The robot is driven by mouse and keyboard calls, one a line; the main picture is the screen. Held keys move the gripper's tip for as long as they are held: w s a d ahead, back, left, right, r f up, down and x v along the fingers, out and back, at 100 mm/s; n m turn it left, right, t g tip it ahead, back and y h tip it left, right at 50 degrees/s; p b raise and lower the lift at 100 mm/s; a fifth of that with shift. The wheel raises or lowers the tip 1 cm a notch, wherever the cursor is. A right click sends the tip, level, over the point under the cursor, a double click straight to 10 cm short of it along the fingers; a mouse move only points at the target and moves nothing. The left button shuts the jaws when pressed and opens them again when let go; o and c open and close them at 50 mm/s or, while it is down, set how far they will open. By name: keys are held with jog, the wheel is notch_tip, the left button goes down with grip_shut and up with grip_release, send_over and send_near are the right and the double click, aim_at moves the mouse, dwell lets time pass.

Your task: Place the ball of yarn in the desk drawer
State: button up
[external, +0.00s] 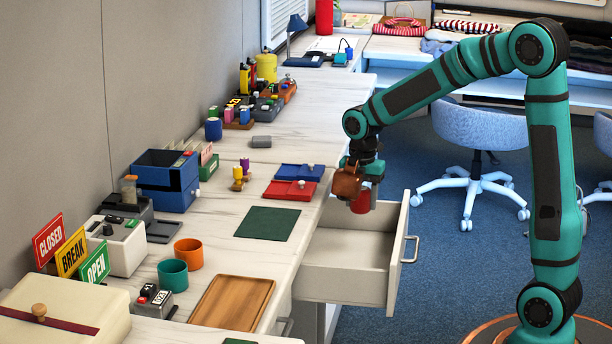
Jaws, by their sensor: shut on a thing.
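The desk drawer (345,282) is pulled open from the white desk, and its inside looks empty where I can see it. My gripper (358,199) is above the far part of the open drawer, close to the desk edge. It is shut on a small red thing that looks like the ball of yarn (361,204). The copper-coloured gripper parts hide much of it. The red thing appears to be above the drawer floor, but the exact gap is hard to tell.
The drawer front with its handle (411,249) sticks out to the right. A red tray (283,190), a blue tray (298,172) and a dark green mat (267,223) lie on the desk beside the drawer. A blue office chair (478,127) stands behind.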

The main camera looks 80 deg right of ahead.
aim_at(359, 248)
jog(key=shift+f, duration=5.25)
jog(key=shift+f, duration=0.15)
jog(key=o, duration=1)
jog(key=shift+c, duration=0.2)
notch_tip(359, 248, up, 12)
jog(key=shift+r, duration=0.2)
